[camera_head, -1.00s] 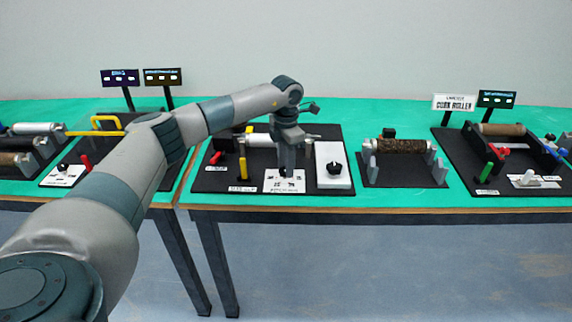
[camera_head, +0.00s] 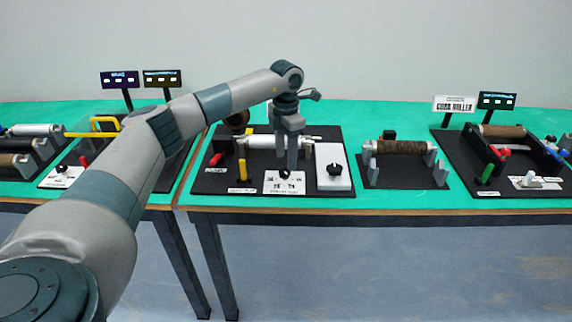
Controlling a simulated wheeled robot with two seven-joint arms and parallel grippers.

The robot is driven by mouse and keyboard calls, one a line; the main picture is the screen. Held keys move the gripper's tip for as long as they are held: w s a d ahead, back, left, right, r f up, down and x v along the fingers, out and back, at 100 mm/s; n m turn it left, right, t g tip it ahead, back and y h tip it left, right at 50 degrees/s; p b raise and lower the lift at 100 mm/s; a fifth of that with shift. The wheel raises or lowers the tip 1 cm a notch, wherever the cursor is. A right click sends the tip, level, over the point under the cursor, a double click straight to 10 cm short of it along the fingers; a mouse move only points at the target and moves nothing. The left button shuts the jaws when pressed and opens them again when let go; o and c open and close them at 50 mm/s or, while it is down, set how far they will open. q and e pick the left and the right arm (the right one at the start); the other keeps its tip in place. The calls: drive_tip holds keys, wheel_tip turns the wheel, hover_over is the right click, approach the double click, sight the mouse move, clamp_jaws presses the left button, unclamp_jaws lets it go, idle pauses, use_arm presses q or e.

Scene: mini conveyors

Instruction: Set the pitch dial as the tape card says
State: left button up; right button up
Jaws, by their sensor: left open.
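A small black dial (camera_head: 285,174) sits on a white marked plate (camera_head: 271,187) at the front of the middle station. I take it for the pitch dial; the plate's markings are too small to read, and so is the dial's setting. My left gripper (camera_head: 286,165) points down just above and behind the dial, open, with its fingers apart and nothing between them. It looks clear of the dial. I cannot make out which label is the tape card. My right gripper is not in view.
A white block with a black knob (camera_head: 335,169) stands right of the dial. A yellow lever (camera_head: 243,170) and a red lever (camera_head: 215,160) stand left. A pale roller (camera_head: 262,141) lies behind.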

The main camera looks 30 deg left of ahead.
use_arm(q)
wheel_tip(320, 180, up, 4)
drive_tip(key=shift+f+b, duration=0.2)
drive_tip(key=shift+b, duration=0.1)
wheel_tip(320, 180, up, 10)
drive_tip(key=b, duration=0.1)
hover_over(286, 170)
drive_tip(key=shift+s+f, duration=0.1)
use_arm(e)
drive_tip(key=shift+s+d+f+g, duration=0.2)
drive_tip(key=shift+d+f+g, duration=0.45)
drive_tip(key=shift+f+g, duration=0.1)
